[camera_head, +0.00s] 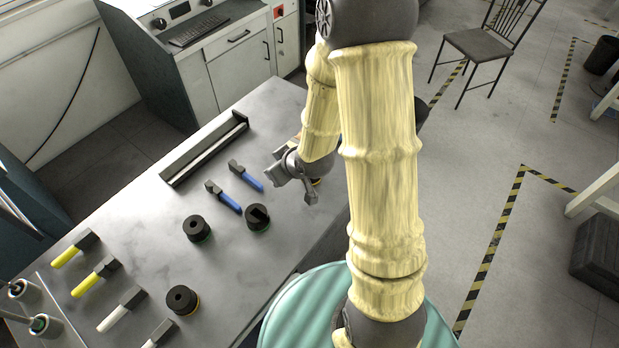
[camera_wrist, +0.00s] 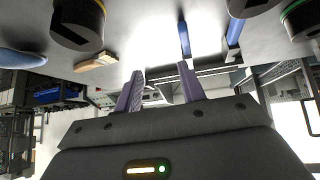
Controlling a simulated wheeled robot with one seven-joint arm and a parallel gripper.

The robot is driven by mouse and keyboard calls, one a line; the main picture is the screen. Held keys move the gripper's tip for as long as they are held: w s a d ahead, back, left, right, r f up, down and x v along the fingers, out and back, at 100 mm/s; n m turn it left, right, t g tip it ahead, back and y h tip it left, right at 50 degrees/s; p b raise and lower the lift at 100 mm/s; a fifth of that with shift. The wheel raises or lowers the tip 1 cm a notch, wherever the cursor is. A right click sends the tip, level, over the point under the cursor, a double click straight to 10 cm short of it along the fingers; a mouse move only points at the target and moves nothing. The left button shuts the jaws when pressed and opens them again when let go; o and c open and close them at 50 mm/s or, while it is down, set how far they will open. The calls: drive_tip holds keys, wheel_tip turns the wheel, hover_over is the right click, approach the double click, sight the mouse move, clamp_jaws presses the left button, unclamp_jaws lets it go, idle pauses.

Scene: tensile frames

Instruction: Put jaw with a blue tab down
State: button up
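Two dark grey jaws with blue tabs lie side by side on the grey table, one nearer my gripper (camera_head: 248,176) and one to its left (camera_head: 223,196). Their blue tabs also show in the wrist view, one near the middle (camera_wrist: 184,40) and one to its right (camera_wrist: 235,31). My gripper (camera_head: 295,188) is over the table, right of both jaws. In the wrist view its two fingers (camera_wrist: 161,87) stand apart with nothing between them.
Black round holders stand on the table, one slotted (camera_head: 257,217), one green-ringed (camera_head: 197,228), one yellow-ringed (camera_head: 182,299). A long metal rail (camera_head: 205,150) lies behind the jaws. Jaws with yellow (camera_head: 84,285) and white tabs (camera_head: 120,310) lie at left.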

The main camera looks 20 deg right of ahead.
drive_tip(key=s+d+r+m+g+h, duration=0.1)
drive_tip(key=s+d+r+m+g, duration=0.1)
drive_tip(key=s+r, duration=0.2)
drive_tip(key=s+d+r+m+g+h, duration=0.2)
drive_tip(key=s+d+r+m, duration=0.1)
drive_tip(key=s, duration=0.6)
drive_tip(key=shift+r+g, duration=0.4)
drive_tip(key=shift+r, duration=0.5)
